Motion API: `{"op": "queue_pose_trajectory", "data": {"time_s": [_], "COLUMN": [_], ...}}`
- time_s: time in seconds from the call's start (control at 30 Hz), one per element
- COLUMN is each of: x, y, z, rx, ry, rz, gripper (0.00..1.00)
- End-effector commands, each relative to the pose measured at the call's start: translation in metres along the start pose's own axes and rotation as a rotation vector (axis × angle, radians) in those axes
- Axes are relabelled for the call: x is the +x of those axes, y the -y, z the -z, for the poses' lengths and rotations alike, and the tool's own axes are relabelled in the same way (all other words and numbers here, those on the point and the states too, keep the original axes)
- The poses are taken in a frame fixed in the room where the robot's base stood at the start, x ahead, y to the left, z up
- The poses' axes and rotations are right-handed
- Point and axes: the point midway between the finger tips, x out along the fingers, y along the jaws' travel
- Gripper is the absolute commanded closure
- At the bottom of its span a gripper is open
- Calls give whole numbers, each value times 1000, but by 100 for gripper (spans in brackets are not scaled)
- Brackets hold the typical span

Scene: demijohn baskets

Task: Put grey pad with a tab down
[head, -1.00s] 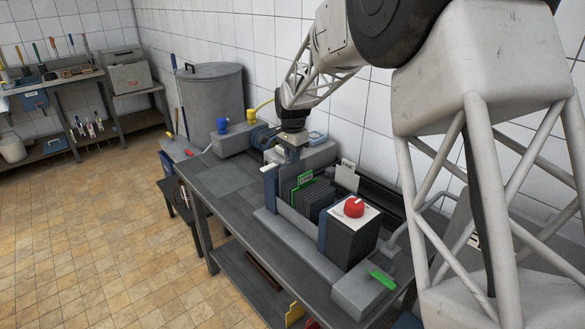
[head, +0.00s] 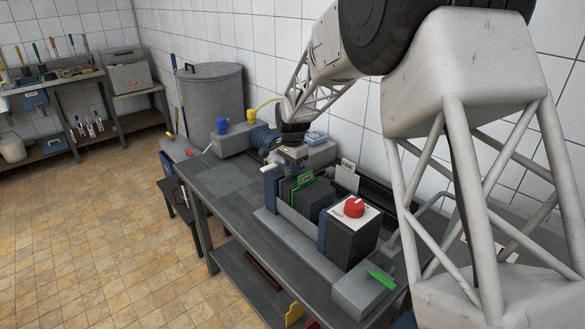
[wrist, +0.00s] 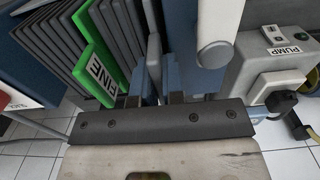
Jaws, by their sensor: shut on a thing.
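My gripper (head: 286,161) is shut at the far-left end of the press-like rack. In the wrist view the gripper (wrist: 155,88) has a thin grey pad (wrist: 153,62) edge-on between its fingers; its tab is not clearly seen. To the left of it stand a green-framed plate marked FINE (wrist: 96,74) and a row of dark grey pads (wrist: 60,45). In the head view these are the green plate (head: 304,181) and the dark pads (head: 318,196). The held pad is largely hidden in the head view.
The rack (head: 296,228) has a dark block with a red knob (head: 354,207) at its near end. A white rod end (wrist: 213,52) and a grey PUMP box (wrist: 277,70) are close on the right in the wrist view. The bench (head: 226,177) has free room at its left.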

Motion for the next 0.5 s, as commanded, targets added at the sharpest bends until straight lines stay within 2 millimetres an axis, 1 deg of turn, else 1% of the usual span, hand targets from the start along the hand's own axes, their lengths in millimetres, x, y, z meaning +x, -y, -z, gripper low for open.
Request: {"op": "queue_pose_trajectory", "data": {"time_s": [0.37,0.4,0.43,0.5], "x": [3,3,3,3], "y": [0,0,0,0], "z": [0,0,0,0], "rx": [0,0,0,0], "ry": [0,0,0,0], "rz": [0,0,0,0], "gripper": [100,84,80,80]}}
